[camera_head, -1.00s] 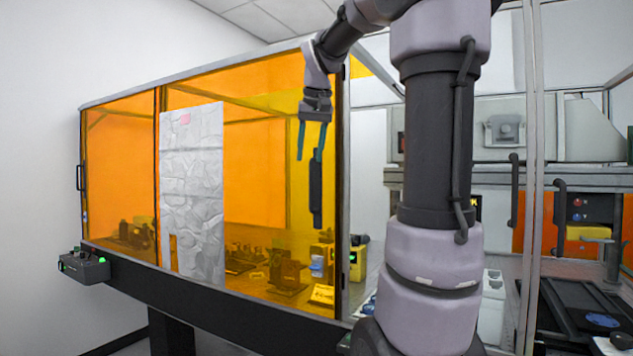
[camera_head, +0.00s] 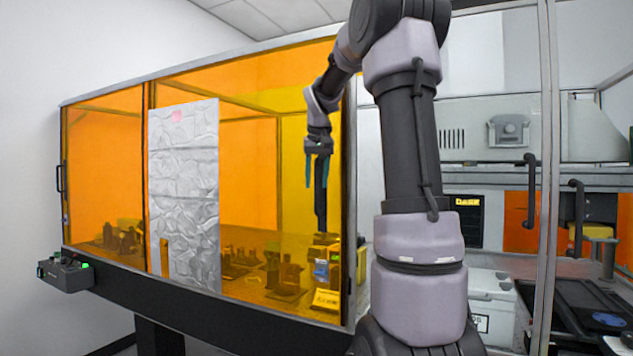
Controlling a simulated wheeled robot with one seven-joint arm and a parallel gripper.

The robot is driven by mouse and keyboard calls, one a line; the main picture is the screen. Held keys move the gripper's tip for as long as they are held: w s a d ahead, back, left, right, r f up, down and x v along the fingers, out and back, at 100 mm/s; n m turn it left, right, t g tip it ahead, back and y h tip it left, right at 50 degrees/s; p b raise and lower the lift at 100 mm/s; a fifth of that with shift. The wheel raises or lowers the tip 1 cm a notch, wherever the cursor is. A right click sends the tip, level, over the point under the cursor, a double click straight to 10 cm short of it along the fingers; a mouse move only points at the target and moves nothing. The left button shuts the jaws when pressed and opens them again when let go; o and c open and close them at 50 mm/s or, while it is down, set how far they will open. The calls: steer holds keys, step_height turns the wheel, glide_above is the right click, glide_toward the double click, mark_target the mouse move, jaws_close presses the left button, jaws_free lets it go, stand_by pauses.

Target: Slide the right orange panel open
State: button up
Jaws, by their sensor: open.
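The right orange panel (camera_head: 258,185) is a large translucent sheet in a dark frame, spanning the right part of the enclosure's front. It stands closed, its right edge at the enclosure's right post. Its black vertical handle (camera_head: 320,212) is near that right edge and partly hidden by my gripper. My gripper (camera_head: 317,180) points down with its two teal fingers apart and empty. The fingers overlap the upper part of the handle in the picture; I cannot tell whether they touch it or straddle it.
The left orange panel (camera_head: 105,165) has its own handle (camera_head: 60,178) at the far left. A crumpled silvery sheet (camera_head: 183,200) stands at the panels' middle. A control box (camera_head: 66,271) juts from the left front. A metal post (camera_head: 546,180) stands right of my arm.

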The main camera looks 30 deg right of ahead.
steer(key=shift+f, duration=0.2)
jaws_close()
stand_by(1.4)
